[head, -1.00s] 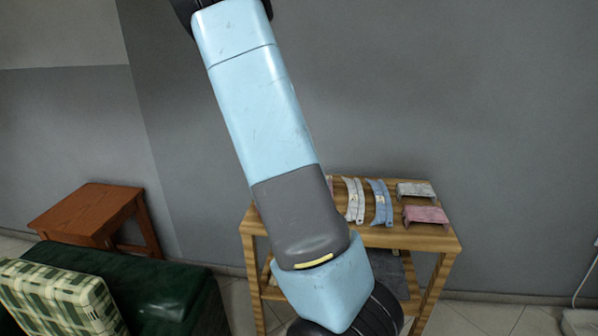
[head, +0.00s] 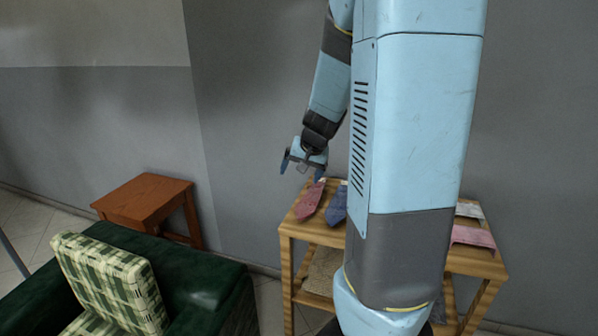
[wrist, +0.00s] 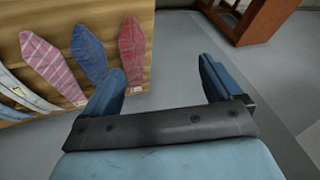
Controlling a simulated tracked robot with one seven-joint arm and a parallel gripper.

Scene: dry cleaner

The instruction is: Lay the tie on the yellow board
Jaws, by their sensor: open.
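Several ties lie flat on a wooden table top. In the head view a red tie (head: 310,201) lies at its left end with a blue tie (head: 338,206) beside it. The wrist view shows a red tie (wrist: 132,50), a blue tie (wrist: 89,52) and a pink striped tie (wrist: 50,65) side by side. My gripper (head: 301,170) is open and empty, above the table's left end. In the wrist view, my gripper (wrist: 161,73) has only floor between its fingers, with the ties to the left. I see no clearly yellow board.
The wooden table (head: 285,229) has a lower shelf; my arm hides its middle. A brown side table (head: 145,197) and a green armchair (head: 200,279) stand left. A grey wall is behind.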

